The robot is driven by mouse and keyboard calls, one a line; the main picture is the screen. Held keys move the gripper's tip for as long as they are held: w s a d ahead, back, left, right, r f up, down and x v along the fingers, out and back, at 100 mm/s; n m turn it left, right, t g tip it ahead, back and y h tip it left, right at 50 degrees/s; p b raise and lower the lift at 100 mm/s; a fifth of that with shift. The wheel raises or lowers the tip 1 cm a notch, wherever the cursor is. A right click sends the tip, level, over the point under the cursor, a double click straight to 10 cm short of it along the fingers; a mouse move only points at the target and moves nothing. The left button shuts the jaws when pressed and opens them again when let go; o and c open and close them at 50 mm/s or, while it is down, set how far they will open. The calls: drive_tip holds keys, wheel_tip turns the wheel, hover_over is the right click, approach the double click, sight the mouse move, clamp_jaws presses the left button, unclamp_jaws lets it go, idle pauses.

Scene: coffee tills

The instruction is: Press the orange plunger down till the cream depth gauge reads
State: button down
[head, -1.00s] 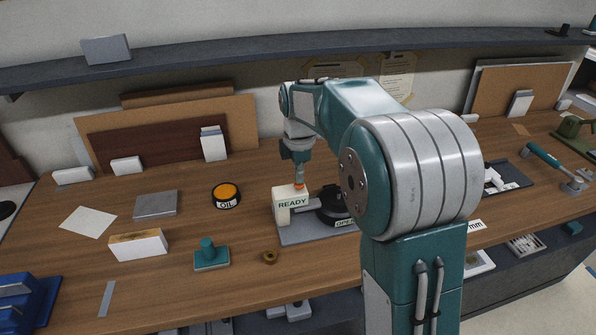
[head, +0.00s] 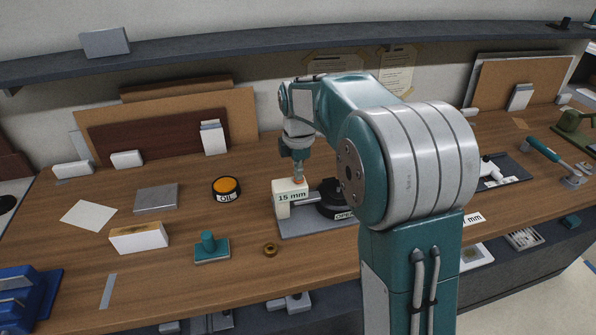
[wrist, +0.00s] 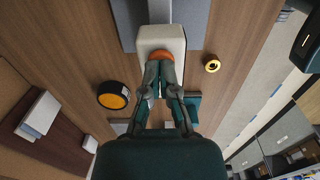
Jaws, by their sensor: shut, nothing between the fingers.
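The cream depth gauge (head: 291,197) stands on a grey base plate (head: 300,232) on the wooden bench, and its face reads "15 mm". The orange plunger (head: 299,180) is on top of the gauge, mostly hidden by my fingers in the head view. In the wrist view the orange plunger (wrist: 162,55) shows at the fingertips, on the cream gauge (wrist: 148,38). My gripper (head: 299,173) is shut and empty, pointing down with its tips at the plunger. They appear to touch it.
A black round part stands right of the gauge, partly behind my arm. An orange-topped OIL tin (head: 227,189), a teal-handled block (head: 211,248) and a brass ring (head: 270,249) sit to the left and front. The bench between them is bare.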

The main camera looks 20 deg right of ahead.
drive_tip(key=shift+s+f, duration=0.15)
drive_tip(key=shift+f, duration=0.2)
drive_tip(key=shift+r, duration=2.9)
drive_tip(key=shift+s+r, duration=0.15)
drive_tip(key=shift+r, duration=0.1)
drive_tip(key=s+r+m+t, duration=0.1)
drive_tip(key=s+m+t, duration=0.4)
drive_tip(key=s+m, duration=1.3)
drive_tip(key=s, duration=0.9)
drive_tip(key=shift+r+t, duration=0.25)
drive_tip(key=shift+t, duration=0.05)
